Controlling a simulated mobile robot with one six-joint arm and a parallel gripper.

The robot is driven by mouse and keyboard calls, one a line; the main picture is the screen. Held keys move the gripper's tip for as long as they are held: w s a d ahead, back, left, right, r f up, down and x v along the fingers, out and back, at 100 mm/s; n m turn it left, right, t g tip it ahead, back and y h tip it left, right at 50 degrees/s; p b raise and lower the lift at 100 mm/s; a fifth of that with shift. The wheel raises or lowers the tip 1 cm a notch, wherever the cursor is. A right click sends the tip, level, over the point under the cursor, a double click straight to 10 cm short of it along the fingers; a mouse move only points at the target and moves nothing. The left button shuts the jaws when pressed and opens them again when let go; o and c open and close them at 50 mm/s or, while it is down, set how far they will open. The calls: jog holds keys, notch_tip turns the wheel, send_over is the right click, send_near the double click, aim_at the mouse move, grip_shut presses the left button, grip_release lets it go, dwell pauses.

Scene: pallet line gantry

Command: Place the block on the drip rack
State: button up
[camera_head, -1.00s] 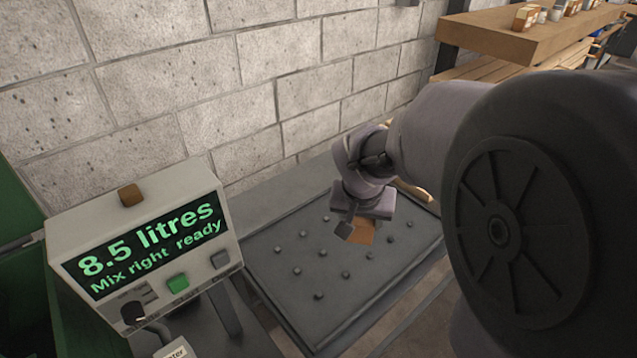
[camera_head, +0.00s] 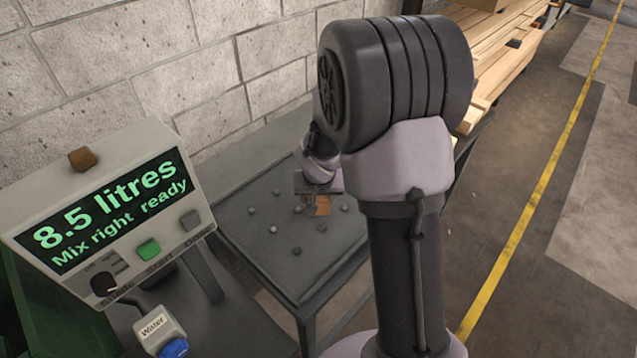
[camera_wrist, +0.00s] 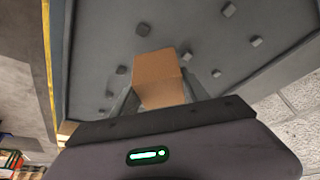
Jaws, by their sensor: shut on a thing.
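The block (camera_wrist: 157,75) is a tan-brown box between the two fingers of my gripper (camera_wrist: 160,98) in the wrist view. In the head view the block (camera_head: 321,205) shows under my gripper (camera_head: 312,198), partly hidden by my arm. The drip rack (camera_head: 262,246) is a dark grey tray with a raised rim and several small round pegs. My gripper is shut on the block over the right part of the rack. I cannot tell whether the block touches the pegs.
A control box (camera_head: 110,215) with a green display reading "8.5 litres, Mix right ready" stands at the left. A block wall (camera_head: 170,70) runs behind the rack. Stacked timber (camera_head: 510,60) lies at the upper right. Floor with a yellow line (camera_head: 545,185) is clear at the right.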

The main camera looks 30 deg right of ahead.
jog(key=w+d, duration=0.2)
jog(key=w, duration=0.1)
jog(key=shift+w+d+f, duration=0.1)
jog(key=shift+d+f, duration=0.05)
jog(key=shift+d, duration=0.15)
jog(key=shift+w+d+f+b, duration=0.1)
jog(key=shift+f+b, duration=0.4)
jog(key=shift+f, duration=0.45)
jog(key=shift+w+d+f+b, duration=0.1)
jog(key=shift+f+b, duration=0.35)
jog(key=shift+f, duration=0.45)
jog(key=shift+f, duration=0.15)
jog(key=o, duration=1.6)
jog(key=shift+a, duration=0.1)
jog(key=shift+c, duration=0.2)
